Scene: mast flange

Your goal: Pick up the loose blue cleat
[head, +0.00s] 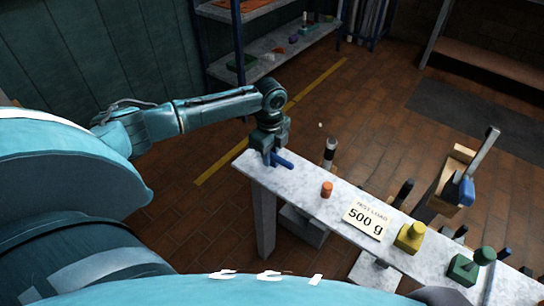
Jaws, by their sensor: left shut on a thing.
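The loose blue cleat (284,162) is at the left end of the pale marble-topped bench (300,187). My left gripper (270,154) points down over that end and is shut on the cleat. The fingers hide part of the cleat, and its blue end sticks out to the right. I cannot tell whether it touches the bench top. My right gripper is not in view.
A wooden block (452,182) with a grey bar and blue piece stands beyond. A shelf (280,48) stands behind.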

